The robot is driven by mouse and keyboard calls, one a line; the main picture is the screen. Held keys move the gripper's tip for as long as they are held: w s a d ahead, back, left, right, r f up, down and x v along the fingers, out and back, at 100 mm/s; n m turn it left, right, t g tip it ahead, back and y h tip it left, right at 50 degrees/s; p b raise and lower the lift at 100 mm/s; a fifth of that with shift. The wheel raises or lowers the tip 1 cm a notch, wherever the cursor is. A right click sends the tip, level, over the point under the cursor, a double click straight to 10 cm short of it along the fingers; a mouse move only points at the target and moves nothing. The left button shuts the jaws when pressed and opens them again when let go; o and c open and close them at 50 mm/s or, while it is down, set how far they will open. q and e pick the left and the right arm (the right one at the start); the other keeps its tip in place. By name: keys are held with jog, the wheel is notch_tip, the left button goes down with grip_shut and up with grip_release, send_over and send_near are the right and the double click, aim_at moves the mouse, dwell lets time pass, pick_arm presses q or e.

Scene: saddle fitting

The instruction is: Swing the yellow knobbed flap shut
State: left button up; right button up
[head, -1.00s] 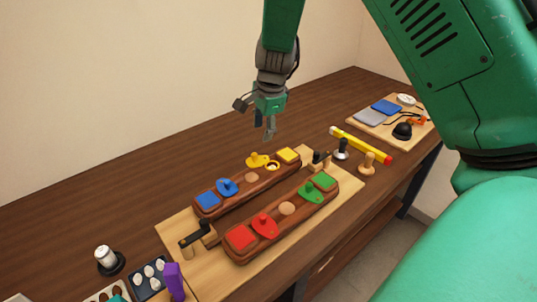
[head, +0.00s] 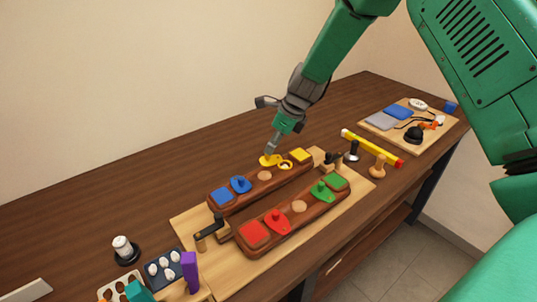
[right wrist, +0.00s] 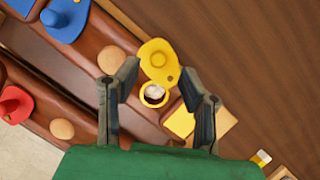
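The yellow knobbed flap (head: 267,160) is on the far brown leather bar, swung aside from a yellow-rimmed round opening (head: 285,165). In the right wrist view the flap (right wrist: 158,60) lies beyond the opening (right wrist: 153,94), which shows a pale thing inside. My right gripper (head: 269,153) is just above the flap in the head view. In the right wrist view its two fingers (right wrist: 160,85) are apart, with the opening between them and the flap's knob just past the fingertips. It holds nothing. My left gripper is not in view.
Blue (head: 240,184), red (head: 277,218) and green (head: 321,190) knobbed flaps sit on the two bars. A yellow square (head: 301,156) is beside the opening. The dark table behind the bars is clear.

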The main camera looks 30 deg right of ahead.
jog(key=x, duration=0.3)
jog(key=shift+a+f, duration=0.25)
jog(key=shift+a, duration=0.05)
jog(key=shift+w+f, duration=0.15)
jog(key=shift+f, duration=0.15)
jog(key=shift+d+f, duration=0.1)
jog(key=shift+d, duration=0.15)
jog(key=shift+c, duration=0.5)
jog(key=c, duration=0.7)
jog(key=shift+a, duration=0.15)
grip_shut()
